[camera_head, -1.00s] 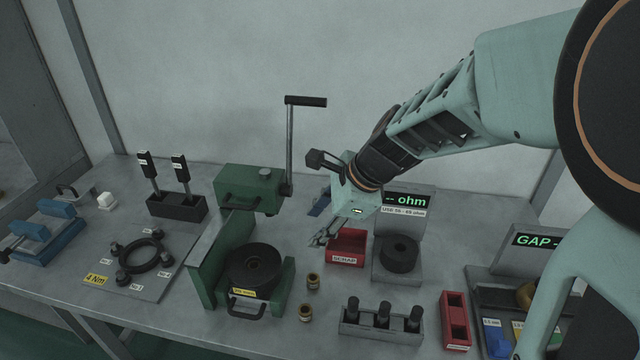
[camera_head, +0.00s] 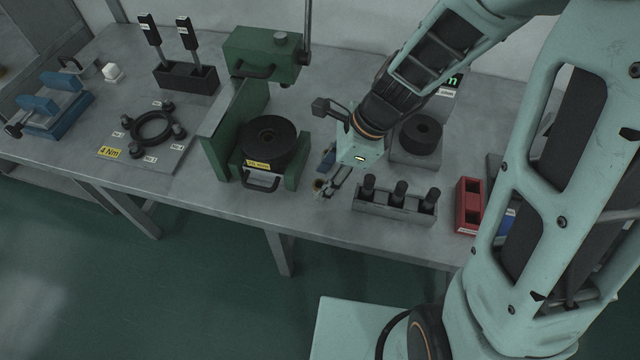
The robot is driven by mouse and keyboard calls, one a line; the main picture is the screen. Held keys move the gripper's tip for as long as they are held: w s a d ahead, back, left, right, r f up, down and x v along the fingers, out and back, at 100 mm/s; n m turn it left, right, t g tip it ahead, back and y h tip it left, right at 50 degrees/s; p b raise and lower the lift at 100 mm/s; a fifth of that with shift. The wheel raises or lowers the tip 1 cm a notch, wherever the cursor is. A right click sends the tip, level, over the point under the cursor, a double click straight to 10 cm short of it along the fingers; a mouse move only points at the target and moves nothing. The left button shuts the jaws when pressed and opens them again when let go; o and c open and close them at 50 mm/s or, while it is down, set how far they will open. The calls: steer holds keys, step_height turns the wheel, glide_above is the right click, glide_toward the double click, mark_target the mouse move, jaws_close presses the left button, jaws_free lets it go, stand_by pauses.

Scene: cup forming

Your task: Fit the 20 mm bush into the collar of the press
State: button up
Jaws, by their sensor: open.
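The green press (camera_head: 262,58) stands left of centre, with a thick black round collar (camera_head: 270,148) with a central hole on its lower part. One small brass bush (camera_head: 318,185) stands on the bench right of the press. A second bush is hidden, probably behind my gripper. I cannot tell which bush is the 20 mm one. My gripper (camera_head: 329,189) is open, pointing down, with its fingertips at or just beside the visible bush. I cannot tell whether they touch it.
A grey rack with several black pegs (camera_head: 395,205) stands close right of my gripper. A red tray (camera_head: 468,206) is further right. A black ring on a stand (camera_head: 420,134) is behind. The ring fixture (camera_head: 151,128) and blue vise (camera_head: 52,104) are left.

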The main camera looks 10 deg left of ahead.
steer(key=shift+x, duration=0.9)
steer(key=shift+d, duration=0.1)
steer(key=shift+c, duration=0.3)
jaws_close()
steer(key=shift+w+r, duration=0.1)
steer(key=shift+r, duration=0.1)
